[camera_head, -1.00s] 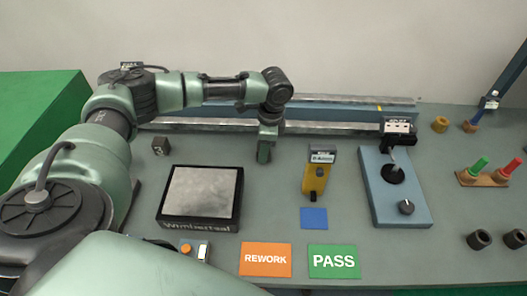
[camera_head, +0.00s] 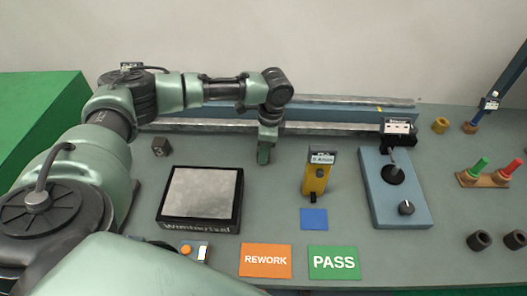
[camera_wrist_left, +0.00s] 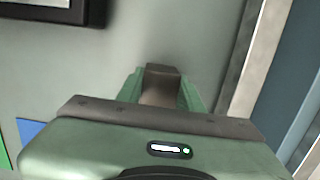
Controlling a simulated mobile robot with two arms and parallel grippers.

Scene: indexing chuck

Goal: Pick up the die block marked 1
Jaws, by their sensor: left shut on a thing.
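My left gripper (camera_head: 264,156) points down over the grey table, just in front of the long metal rail. In the left wrist view a dark brownish block (camera_wrist_left: 161,84) sits between its green fingers, which are shut on it. No number shows on the block's visible faces, so I cannot tell its marking. In the head view the fingers hide this block. My right gripper is not in view.
A dark-framed plate (camera_head: 237,200) lies front left of the gripper. A yellow tool (camera_head: 316,180), a blue lever base (camera_head: 415,213), an orange REWORK card (camera_head: 265,260) and a green PASS card (camera_head: 334,262) lie around. The rail (camera_head: 330,127) runs behind.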

